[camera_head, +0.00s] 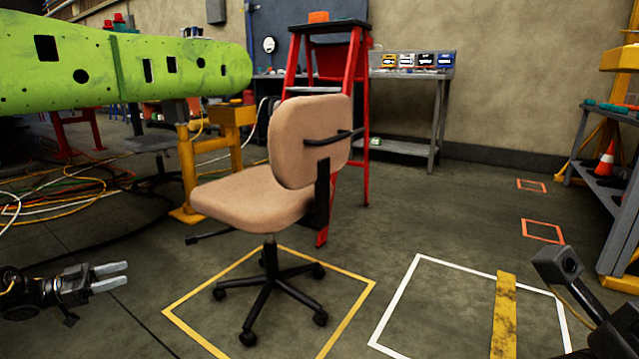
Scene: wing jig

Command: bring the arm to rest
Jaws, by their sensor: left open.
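My left gripper (109,276) is low at the left edge of the head view. Its two pale fingers are apart and point right, with nothing between them. It is held out over the floor, left of the yellow square and clear of the chair. Part of my right arm (570,275) shows at the lower right as dark links. Its gripper cannot be made out.
A tan office chair (245,199) stands in a yellow floor square (345,325). Behind it are a red stepladder (359,100) and a workbench (437,115). A green wing (90,68) is at left, above loose cables (60,195). A white square (395,300) is at right.

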